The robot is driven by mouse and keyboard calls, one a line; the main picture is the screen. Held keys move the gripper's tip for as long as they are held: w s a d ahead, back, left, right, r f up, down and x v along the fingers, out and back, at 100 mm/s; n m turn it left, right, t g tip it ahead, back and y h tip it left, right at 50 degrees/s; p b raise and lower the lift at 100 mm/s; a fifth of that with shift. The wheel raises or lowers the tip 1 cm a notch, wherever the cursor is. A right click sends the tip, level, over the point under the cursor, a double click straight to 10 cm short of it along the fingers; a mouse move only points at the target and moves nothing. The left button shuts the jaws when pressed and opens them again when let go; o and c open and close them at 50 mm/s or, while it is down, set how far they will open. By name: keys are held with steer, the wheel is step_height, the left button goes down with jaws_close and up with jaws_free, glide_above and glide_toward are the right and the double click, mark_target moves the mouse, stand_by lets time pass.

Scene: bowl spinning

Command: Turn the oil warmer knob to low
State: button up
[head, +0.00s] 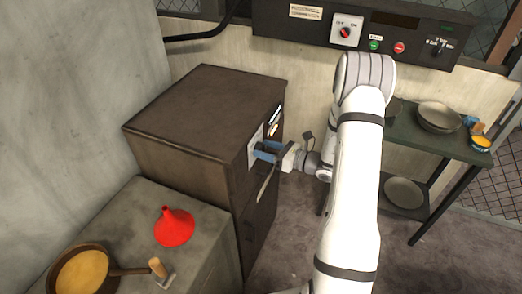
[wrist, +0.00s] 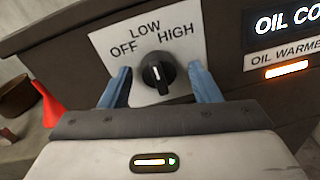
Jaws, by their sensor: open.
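The oil warmer knob (wrist: 157,72) is a round black dial on a white plate (wrist: 183,88) marked OFF, LOW and HIGH. Its pale mark seems to point roughly up, towards LOW, but the exact setting is hard to tell. My gripper (wrist: 160,70) is open, with one blue finger on each side of the knob and visible gaps to it. In the head view my gripper (head: 265,151) is at the front of the dark brown cabinet (head: 205,110), by the white plate. The knob is hidden there.
A lit orange indicator (wrist: 290,70) sits under the OIL WARMER label. A red funnel (head: 174,227) and a pan (head: 82,272) stand on the near counter. A green table (head: 420,141) with bowls is at the right. A switch panel (head: 365,30) is on the back wall.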

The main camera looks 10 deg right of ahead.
steer(key=b+v, duration=0.1)
steer(key=v, duration=0.6)
steer(key=shift+s+d+b, duration=0.3)
steer(key=s+a+r+n+g+h, duration=0.3)
steer(key=s+a+r+n+g, duration=0.7)
steer(key=s+a+n, duration=0.4)
steer(key=s+d+r+n+t+h, duration=0.2)
steer(key=s+d+r+n+h, duration=0.3)
steer(key=s+n+h, duration=0.4)
steer(key=r+n+h, duration=0.1)
steer(key=n, duration=0.4)
steer(key=shift+s+d+h, duration=0.25)
steer(key=shift+d+h, duration=0.05)
steer(key=shift+d, duration=0.1)
steer(key=shift+c, duration=0.6)
